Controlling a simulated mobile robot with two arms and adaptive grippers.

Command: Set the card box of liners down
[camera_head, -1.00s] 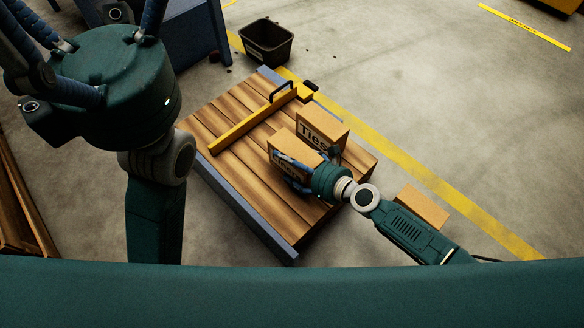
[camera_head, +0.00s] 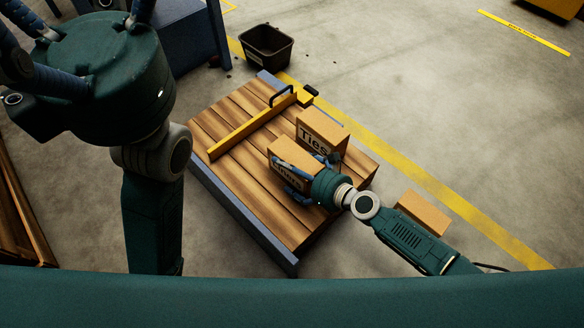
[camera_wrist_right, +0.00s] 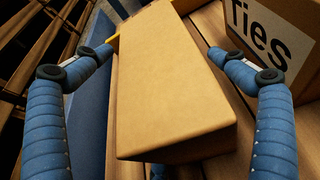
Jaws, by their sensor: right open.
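The card box of liners (camera_head: 290,158) stands on the wooden slatted table (camera_head: 235,165), its lettered side partly covered by my right gripper (camera_head: 308,176). In the right wrist view the box (camera_wrist_right: 170,80) lies between the two blue fingers of the right gripper (camera_wrist_right: 158,62). The fingers are spread, with a gap visible on each side of the box. The box's underside is hidden in both views.
A box marked Ties (camera_head: 322,131) stands close beside the liners box; it also shows in the wrist view (camera_wrist_right: 270,40). A yellow bar (camera_head: 252,125) with a black handle lies across the table. Another card box (camera_head: 424,212) is at the right. A dark bin (camera_head: 266,45) is behind.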

